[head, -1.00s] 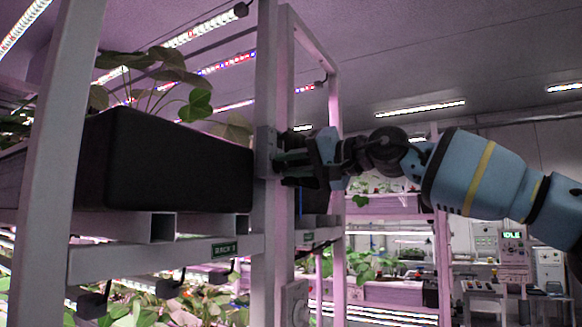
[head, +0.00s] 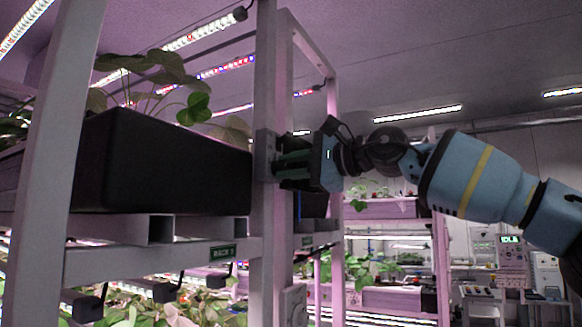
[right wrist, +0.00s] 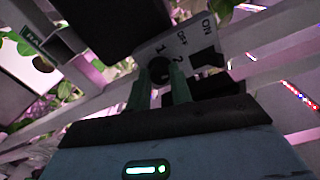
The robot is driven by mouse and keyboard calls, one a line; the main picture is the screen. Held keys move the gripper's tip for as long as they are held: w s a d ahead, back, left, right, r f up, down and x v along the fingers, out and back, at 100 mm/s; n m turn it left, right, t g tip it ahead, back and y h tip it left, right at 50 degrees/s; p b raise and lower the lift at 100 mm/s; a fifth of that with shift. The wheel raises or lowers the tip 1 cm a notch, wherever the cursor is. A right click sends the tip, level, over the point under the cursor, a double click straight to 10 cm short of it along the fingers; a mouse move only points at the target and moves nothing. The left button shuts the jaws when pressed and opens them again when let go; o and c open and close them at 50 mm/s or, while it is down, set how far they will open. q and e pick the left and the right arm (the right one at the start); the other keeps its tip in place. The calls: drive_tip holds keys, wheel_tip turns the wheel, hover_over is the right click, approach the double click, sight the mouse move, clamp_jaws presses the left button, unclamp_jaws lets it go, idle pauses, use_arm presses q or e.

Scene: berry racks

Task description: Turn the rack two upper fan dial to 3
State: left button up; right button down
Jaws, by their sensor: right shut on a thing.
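My right gripper (head: 282,166) reaches in from the right to a small grey control box (head: 264,153) on the rack's upright post. In the right wrist view its two green fingers (right wrist: 160,88) are shut on a dark round dial (right wrist: 160,68), one finger on each side. The light panel (right wrist: 178,50) around the dial shows the marks 1, 2, OFF and ON. A dark switch (right wrist: 207,58) sits beside the dial. The fingers hide part of the dial, and I cannot tell which mark it points to. My left gripper is not in view.
A black planter (head: 165,165) with leafy plants stands on the rack shelf left of the post. A green rack label (head: 222,251) is on the beam below. A second box (head: 293,303) is lower on the post. More racks stand behind.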

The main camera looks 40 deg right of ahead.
drive_tip(key=m, duration=0.5)
drive_tip(key=shift+m, duration=0.3)
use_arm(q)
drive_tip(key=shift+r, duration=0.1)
use_arm(e)
drive_tip(key=m, duration=0.4)
drive_tip(key=shift+d+m+y, duration=0.1)
drive_tip(key=shift+m+y, duration=0.2)
drive_tip(key=shift+m, duration=0.1)
drive_tip(key=c, duration=1.3)
unclamp_jaws()
drive_tip(key=shift+o, duration=0.2)
drive_tip(key=shift+s, duration=0.1)
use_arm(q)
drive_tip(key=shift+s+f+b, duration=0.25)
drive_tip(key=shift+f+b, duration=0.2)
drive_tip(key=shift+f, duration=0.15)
use_arm(e)
drive_tip(key=v, duration=0.7)
drive_tip(key=shift+s, duration=0.25)
